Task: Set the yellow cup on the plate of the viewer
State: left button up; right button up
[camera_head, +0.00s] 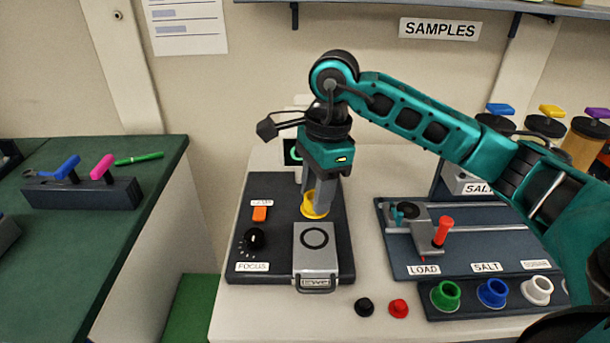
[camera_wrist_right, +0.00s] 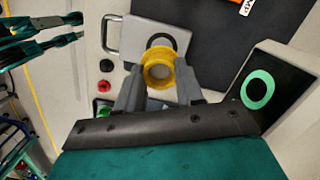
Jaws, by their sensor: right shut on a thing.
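The yellow cup (camera_head: 314,207) is held between the fingers of my right gripper (camera_head: 317,192), which is shut on it. In the right wrist view the cup (camera_wrist_right: 158,70) sits between the fingertips (camera_wrist_right: 159,86) and overlaps part of the black ring on the silver plate (camera_wrist_right: 135,36). In the head view the plate (camera_head: 306,266), with its ring and front handle, lies on the dark base of the viewer (camera_head: 241,225), and the cup shows just behind the plate's back edge. The cup looks raised, but its exact height is unclear. My left gripper is not in view.
The viewer base has an orange switch (camera_head: 260,214) and a black focus knob (camera_head: 254,240). A screen with a green ring (camera_wrist_right: 258,90) stands behind. Black (camera_head: 364,307) and red (camera_head: 399,308) pieces lie in front. Green (camera_head: 445,296), blue and white cups stand in a rack right.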

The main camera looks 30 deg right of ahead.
jog(key=shift+w, duration=0.1)
jog(key=shift+f+b, duration=0.65)
jog(key=shift+f, duration=0.2)
jog(key=shift+f+b, duration=1.5)
jog(key=shift+f, duration=0.9)
jog(key=shift+f+b, duration=0.5)
jog(key=shift+f, duration=0.1)
jog(key=o, duration=1.1)
jog(key=shift+o, duration=0.2)
